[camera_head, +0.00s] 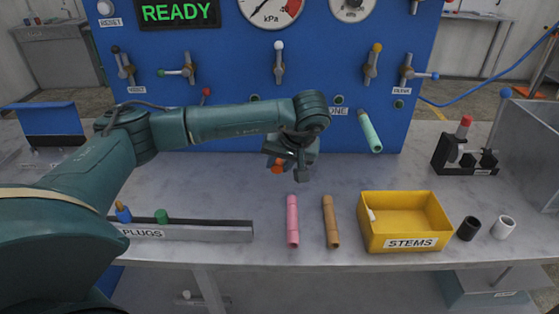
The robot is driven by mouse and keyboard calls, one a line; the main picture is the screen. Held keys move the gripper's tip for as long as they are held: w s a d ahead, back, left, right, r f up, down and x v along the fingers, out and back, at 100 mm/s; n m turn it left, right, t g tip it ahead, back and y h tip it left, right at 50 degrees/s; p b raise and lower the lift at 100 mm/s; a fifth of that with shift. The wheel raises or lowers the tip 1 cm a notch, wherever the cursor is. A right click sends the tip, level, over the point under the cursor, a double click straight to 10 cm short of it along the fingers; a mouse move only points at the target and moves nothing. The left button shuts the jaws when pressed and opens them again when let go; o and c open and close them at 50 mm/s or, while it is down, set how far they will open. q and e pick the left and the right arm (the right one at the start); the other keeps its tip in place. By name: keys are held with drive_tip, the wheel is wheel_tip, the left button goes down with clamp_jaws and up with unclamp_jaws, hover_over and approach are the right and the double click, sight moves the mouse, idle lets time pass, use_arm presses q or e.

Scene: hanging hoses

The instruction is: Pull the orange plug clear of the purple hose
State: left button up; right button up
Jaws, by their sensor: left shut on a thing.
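My left gripper (288,158) hangs above the middle of the table, in front of the blue panel, at the end of my arm that comes in from the left. It is shut on the orange plug (277,169), of which only a small orange part shows below and left of the fingers. I see no purple hose; my arm and wrist cover part of the panel where one could be. I cannot tell whether the plug touches a hose. My right gripper is not in view.
A mint hose (369,131) sticks out of the panel (340,75). Pink (292,221) and brown (331,221) tubes lie on the table. A yellow STEMS bin (405,243), black and white rings and a PLUGS rack (190,233) stand along the front.

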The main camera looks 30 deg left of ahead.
sight(273, 171)
use_arm(q)
drive_tip(key=shift+s+d+r+p, duration=0.35)
drive_tip(key=shift+s+r+p, duration=0.2)
drive_tip(key=shift+r, duration=0.1)
drive_tip(key=shift+s+d+r+p, duration=0.3)
drive_tip(key=shift+s+r+p, duration=0.15)
drive_tip(key=shift+s+r, duration=0.15)
drive_tip(key=shift+w, duration=0.1)
